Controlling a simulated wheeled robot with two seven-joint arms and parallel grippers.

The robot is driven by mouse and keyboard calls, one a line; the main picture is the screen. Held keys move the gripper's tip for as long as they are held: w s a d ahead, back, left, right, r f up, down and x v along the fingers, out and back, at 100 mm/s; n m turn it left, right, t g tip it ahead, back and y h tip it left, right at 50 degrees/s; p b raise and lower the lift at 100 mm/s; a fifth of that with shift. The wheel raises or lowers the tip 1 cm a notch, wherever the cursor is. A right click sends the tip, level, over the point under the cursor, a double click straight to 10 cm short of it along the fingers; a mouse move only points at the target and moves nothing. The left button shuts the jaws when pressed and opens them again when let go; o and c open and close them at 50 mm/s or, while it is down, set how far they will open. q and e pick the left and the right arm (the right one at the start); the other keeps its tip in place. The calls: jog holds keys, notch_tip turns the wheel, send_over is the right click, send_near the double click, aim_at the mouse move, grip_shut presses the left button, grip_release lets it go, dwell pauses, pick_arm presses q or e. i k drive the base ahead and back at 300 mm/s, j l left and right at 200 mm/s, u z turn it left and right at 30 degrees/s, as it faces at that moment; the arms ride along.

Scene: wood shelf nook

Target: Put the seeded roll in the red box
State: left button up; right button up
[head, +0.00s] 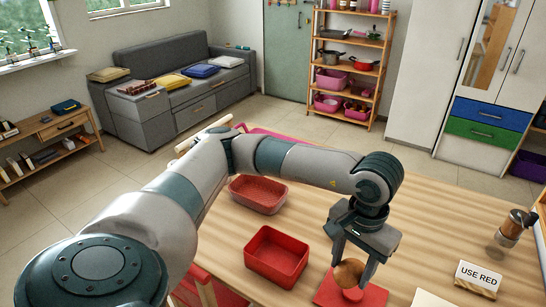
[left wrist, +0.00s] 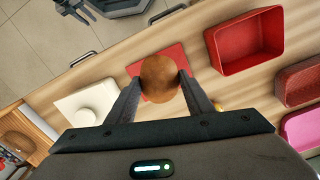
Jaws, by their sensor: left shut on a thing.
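My left gripper (head: 352,272) is shut on a round brown roll (head: 348,274), its fingers on either side. The roll also shows between the fingers in the left wrist view (left wrist: 159,78); seeds are too small to make out. It is over a red square mat (head: 372,293), with a small round red shape just below it. Whether they touch is unclear. The red box (head: 277,255), smooth and open-topped, stands left of the gripper in the head view and looks empty; it also shows in the left wrist view (left wrist: 247,42).
A red woven basket (head: 258,193) stands behind the box. A sign reading USE RED (head: 477,276) and a brown-and-metal pot (head: 514,228) stand at right. A pale square mat (head: 430,299) lies beside the red one. The wooden table (head: 440,215) is bare behind the gripper.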

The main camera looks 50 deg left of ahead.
aim_at(266, 258)
jog(key=u, duration=1.7)
jog(key=k+l, duration=0.15)
jog(key=l, duration=0.2)
jog(key=k+l, duration=0.15)
jog(key=l, duration=0.2)
jog(key=k+l, duration=0.15)
jog(key=l, duration=0.2)
jog(key=k+l+u, duration=0.1)
jog(key=l, duration=0.25)
jog(key=i, duration=0.4)
